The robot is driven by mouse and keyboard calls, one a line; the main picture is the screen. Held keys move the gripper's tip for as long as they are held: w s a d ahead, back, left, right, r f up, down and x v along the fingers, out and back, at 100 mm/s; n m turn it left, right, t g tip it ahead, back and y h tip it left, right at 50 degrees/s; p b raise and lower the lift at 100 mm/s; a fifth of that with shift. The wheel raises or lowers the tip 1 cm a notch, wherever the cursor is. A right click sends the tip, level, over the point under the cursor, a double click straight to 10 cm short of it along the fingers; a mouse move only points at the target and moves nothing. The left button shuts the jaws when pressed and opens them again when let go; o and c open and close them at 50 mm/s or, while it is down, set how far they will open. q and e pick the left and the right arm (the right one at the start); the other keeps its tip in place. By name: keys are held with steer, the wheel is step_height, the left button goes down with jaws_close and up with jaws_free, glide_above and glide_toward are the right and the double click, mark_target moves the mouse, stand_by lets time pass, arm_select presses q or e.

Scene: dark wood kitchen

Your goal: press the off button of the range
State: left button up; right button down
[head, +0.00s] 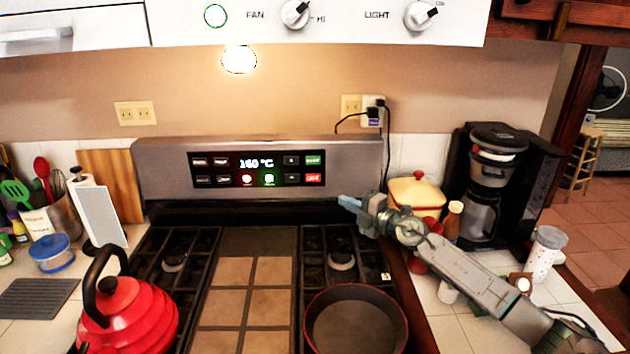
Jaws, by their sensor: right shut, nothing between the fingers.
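The range (350,151) stands in the middle of the head view, with a steel back panel above the burners. Its black control panel (221,170) shows a lit "160 °C", a red and a green round light, and small buttons. At the panel's right end are a green button (312,160) and, below it, a red button (313,178); their labels are too small to read surely. My right gripper (346,203) is shut and empty, pointing left, below and right of the red button and apart from it. My left gripper is not in view.
A red kettle (130,312) stands on the front left burner and a pan (356,325) on the front right. A yellow-lidded pot (416,191) and a coffee maker (490,185) stand right of the range. The range hood (350,30) hangs above. The space before the control panel is clear.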

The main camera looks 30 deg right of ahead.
steer(key=b, duration=0.2)
glide_toward(310, 178)
steer(key=w+a, duration=0.2)
steer(key=a, duration=0.1)
steer(key=shift+w+d+f+b, duration=0.1)
steer(key=shift+w+d+b, duration=0.15)
steer(key=shift+w+b, duration=0.55)
steer(key=shift+w+d+b, duration=0.3)
steer(key=shift+w+b, duration=0.15)
steer(key=shift+b, duration=0.55)
steer(key=shift+w+d+f+b, duration=0.1)
steer(key=shift+w+d+b, duration=0.15)
steer(key=shift+w+b, duration=0.55)
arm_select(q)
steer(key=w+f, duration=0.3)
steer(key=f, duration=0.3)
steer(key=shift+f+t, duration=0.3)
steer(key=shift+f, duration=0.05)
arm_select(e)
steer(key=shift+s, duration=0.15)
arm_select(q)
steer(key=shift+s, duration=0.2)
arm_select(e)
steer(key=shift+r, duration=0.1)
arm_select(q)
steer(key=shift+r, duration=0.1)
arm_select(e)
steer(key=shift+d, duration=0.1)
